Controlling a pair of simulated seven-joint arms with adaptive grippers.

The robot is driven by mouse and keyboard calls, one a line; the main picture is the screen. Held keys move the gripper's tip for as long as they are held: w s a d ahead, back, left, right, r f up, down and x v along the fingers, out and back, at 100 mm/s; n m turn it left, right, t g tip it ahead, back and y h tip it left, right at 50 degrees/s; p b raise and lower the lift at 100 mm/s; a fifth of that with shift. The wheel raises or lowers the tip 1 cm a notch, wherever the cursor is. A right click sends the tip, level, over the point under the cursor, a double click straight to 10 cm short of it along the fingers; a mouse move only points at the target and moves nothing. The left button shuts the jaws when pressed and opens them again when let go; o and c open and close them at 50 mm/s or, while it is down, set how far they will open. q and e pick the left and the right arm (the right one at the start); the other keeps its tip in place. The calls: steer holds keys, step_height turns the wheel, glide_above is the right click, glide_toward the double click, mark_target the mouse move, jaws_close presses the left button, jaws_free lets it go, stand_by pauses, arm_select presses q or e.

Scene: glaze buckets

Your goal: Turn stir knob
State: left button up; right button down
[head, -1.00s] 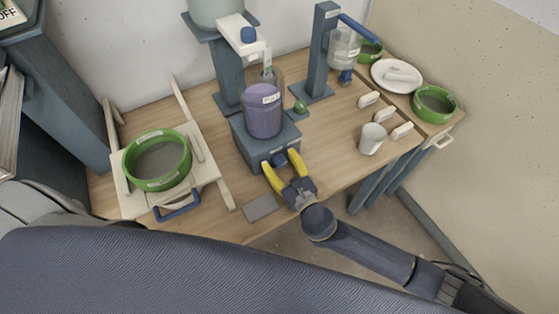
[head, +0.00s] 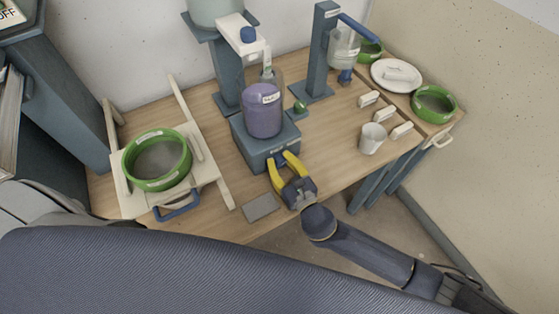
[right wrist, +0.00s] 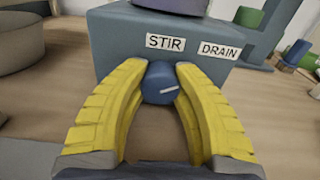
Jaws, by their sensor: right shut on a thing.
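The stir knob (right wrist: 158,88) is a small blue round knob with a white mark line, on the front of a blue-grey base (head: 262,150). The STIR label (right wrist: 165,42) is above it. My right gripper (head: 279,159) has yellow fingers shut on the knob, one on each side, as the right wrist view also shows. In the head view the fingers hide the knob. The mark line lies near level, tilted slightly up to the right. A clear vessel with purple glaze (head: 262,115) stands on the base. My left gripper is not in view.
A DRAIN label (right wrist: 220,50) is right of the STIR label. A green-rimmed sieve (head: 157,160) rests on a wooden frame at left. A white cup (head: 373,138), a plate (head: 397,76) and a green ring-shaped bowl (head: 434,104) are at right. A grey pad (head: 262,207) lies near the front edge.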

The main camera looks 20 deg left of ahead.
steer(key=m, duration=0.5)
steer(key=shift+w+r, duration=0.1)
steer(key=shift+r, duration=0.15)
steer(key=m, duration=0.4)
steer(key=shift+w, duration=0.1)
steer(key=m, duration=0.4)
steer(key=shift+m, duration=0.4)
steer(key=m, duration=0.4)
steer(key=shift+w+d, duration=0.1)
steer(key=shift+m, duration=0.3)
steer(key=c, duration=1.4)
jaws_free()
steer(key=o, duration=0.5)
steer(key=shift+f, duration=0.2)
